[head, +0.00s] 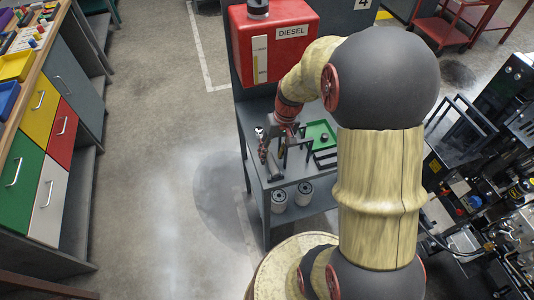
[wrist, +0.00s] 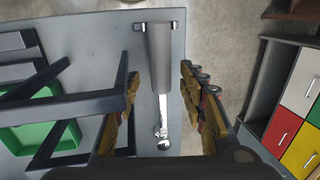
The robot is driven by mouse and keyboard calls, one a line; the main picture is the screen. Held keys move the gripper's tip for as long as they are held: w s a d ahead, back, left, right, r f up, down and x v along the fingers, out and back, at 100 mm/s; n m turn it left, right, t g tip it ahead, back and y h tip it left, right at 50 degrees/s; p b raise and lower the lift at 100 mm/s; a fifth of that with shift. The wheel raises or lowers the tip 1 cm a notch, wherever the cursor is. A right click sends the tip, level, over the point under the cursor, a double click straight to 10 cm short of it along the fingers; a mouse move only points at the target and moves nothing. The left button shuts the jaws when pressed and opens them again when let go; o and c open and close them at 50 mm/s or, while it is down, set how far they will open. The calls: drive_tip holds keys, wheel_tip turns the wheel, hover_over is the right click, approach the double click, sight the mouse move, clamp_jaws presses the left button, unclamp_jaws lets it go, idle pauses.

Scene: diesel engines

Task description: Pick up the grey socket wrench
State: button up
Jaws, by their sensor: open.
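The grey socket wrench (wrist: 159,60) shows in the wrist view, with a grey handle at the top and a shiny chrome shaft and head (wrist: 162,138) lower down. It lies over the grey table top (wrist: 100,30) close to the table's right edge. My gripper (wrist: 156,72) is open, with one finger left of the wrench and one right of it, and gaps show on both sides. In the head view my gripper (head: 275,148) is low over the table's left side.
Dark metal frames (wrist: 75,105) stand close left of my gripper, beside a green tray (wrist: 30,137). Coloured drawers (head: 40,105) are across the open floor to the left.

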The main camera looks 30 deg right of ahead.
sight(271, 157)
drive_tip(key=f, duration=0.1)
drive_tip(key=f+b, duration=0.1)
drive_tip(key=f, duration=0.1)
drive_tip(key=shift+w+a+f, duration=0.1)
drive_tip(key=shift+w+a, duration=0.05)
drive_tip(key=shift+a, duration=0.25)
drive_tip(key=c, duration=0.3)
clamp_jaws()
